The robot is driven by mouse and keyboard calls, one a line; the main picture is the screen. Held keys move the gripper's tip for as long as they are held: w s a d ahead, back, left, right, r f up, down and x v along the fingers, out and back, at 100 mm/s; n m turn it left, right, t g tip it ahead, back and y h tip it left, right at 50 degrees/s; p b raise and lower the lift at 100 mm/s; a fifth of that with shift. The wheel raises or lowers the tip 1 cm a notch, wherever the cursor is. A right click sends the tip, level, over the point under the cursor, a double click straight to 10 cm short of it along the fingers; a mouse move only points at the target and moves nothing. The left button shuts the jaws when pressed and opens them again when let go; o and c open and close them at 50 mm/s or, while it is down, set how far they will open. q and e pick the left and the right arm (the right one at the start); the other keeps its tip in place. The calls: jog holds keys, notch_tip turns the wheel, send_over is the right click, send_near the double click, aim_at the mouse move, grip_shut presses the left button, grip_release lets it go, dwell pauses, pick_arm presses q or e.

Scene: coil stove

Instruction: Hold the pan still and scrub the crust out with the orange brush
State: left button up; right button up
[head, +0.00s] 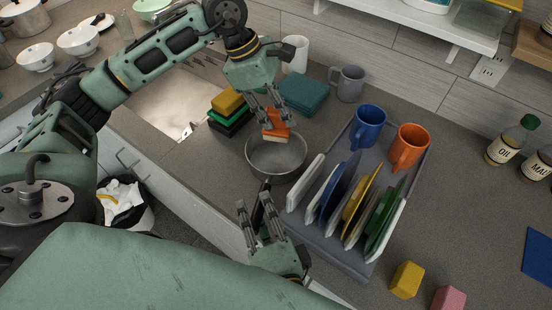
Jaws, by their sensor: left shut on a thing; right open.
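The grey metal pan (262,170) sits on the counter in the middle of the head view, left of the dish rack. My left gripper (274,112) is shut on the orange brush (277,124). The brush's pale bristles point down over the far part of the pan; I cannot tell whether they touch its inside. My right gripper (257,207) is open at the pan's near side, its fingers around or beside the dark pan handle (261,212). The fingers partly hide the handle. I cannot make out any crust in the pan.
A grey dish rack (331,258) with several plates, a blue mug (368,126) and an orange mug (408,148) stands close right of the pan. Stacked sponges (229,114) and a teal block (304,95) lie behind. The sink (165,105) is at left.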

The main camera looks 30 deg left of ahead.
jog(key=shift+s+d+r, duration=0.1)
jog(key=v, duration=1.1)
jog(key=shift+s+d, duration=0.25)
jog(key=shift+r, duration=0.1)
